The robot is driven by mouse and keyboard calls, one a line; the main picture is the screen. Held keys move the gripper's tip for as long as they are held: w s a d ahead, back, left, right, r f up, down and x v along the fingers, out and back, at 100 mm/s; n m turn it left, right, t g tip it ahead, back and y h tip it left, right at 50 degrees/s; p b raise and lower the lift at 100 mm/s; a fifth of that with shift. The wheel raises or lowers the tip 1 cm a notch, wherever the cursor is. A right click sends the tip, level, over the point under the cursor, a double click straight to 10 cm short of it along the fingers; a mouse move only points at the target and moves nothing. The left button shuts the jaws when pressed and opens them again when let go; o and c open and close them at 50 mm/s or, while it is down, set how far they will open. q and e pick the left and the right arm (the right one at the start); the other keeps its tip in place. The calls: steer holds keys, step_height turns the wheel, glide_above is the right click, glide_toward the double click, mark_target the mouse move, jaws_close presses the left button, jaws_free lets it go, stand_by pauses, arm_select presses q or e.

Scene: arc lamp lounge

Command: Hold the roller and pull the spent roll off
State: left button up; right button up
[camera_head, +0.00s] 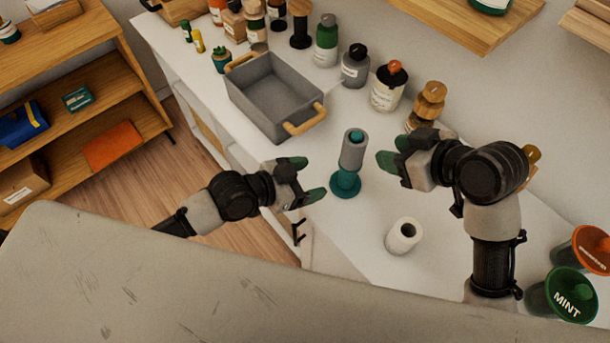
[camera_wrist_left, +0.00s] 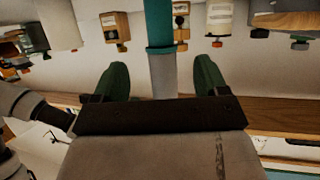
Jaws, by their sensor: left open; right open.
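The roller stands upright on the white counter, with a teal base and stem (camera_head: 345,184) and a grey spent roll (camera_head: 353,150) around its upper part. My left gripper (camera_head: 307,179) is open and empty just left of the roller, its fingers pointing at it. In the left wrist view, which is upside down, the grey roll (camera_wrist_left: 162,72) and the teal part (camera_wrist_left: 158,22) line up between the two green fingers (camera_wrist_left: 160,78). Contact is not visible. My right gripper (camera_head: 398,150) is open and empty, right of the grey roll and apart from it. A white roll (camera_head: 403,236) stands in front.
A grey bin (camera_head: 270,92) with wooden handles stands behind the roller. Several bottles and jars, including a cream bottle (camera_head: 388,88), line the wall. The counter around the white roll is clear.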

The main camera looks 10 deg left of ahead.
mark_target(341, 171)
arm_select(q)
steer(key=x, duration=1)
steer(key=shift+w+d+f, duration=0.15)
steer(key=shift+f, duration=0.05)
steer(key=shift+c, duration=0.5)
steer(key=c, duration=1.1)
